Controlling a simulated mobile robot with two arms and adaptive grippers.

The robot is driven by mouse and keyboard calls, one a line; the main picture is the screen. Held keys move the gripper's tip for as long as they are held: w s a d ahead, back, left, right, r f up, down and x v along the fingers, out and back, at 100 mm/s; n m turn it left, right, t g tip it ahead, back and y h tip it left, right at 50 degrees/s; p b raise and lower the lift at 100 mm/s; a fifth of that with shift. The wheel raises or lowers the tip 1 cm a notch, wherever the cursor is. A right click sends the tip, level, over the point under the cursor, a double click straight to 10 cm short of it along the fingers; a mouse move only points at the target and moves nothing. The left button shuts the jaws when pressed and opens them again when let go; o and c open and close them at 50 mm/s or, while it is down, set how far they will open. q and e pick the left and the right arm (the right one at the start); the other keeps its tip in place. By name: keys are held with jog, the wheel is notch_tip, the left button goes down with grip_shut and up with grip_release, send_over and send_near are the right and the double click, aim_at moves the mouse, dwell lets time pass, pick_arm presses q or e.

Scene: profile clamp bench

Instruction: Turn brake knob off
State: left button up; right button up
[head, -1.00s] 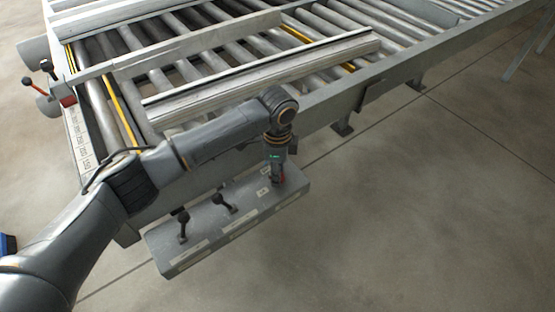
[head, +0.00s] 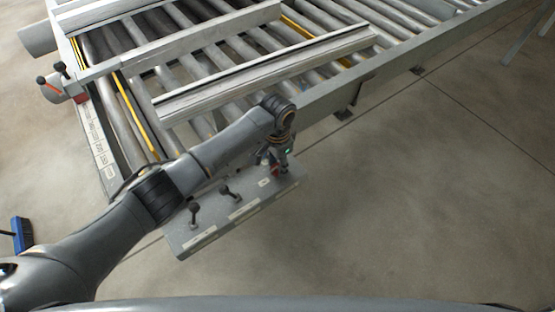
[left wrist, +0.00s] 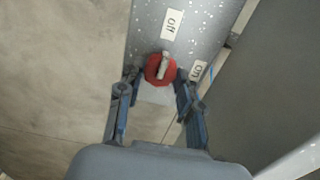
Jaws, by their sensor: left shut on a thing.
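The brake knob (left wrist: 158,74) is round and red with a pale pointer bar. In the left wrist view it sits on a grey speckled panel (left wrist: 205,30), its bar pointing up towards the "off" label (left wrist: 172,23). The "on" label (left wrist: 197,70) is to its right. My left gripper (left wrist: 160,78) is shut on the knob, with one finger on each side. In the head view, my left gripper (head: 274,168) is at the right end of the grey control box (head: 215,216), where a bit of red shows. My right gripper is not in view.
Two black levers, one on the left (head: 193,212) and one in the middle (head: 228,192), stand on the box. A roller conveyor (head: 225,58) with metal profiles (head: 270,72) lies behind. A blue brush (head: 22,234) stands at lower left. Floor at right is clear.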

aim_at(277, 167)
pick_arm(q)
jog(key=shift+f, duration=0.1)
dwell(0.5)
jog(key=o, duration=1.2)
notch_tip(277, 167, up, 12)
jog(key=shift+r, duration=0.1)
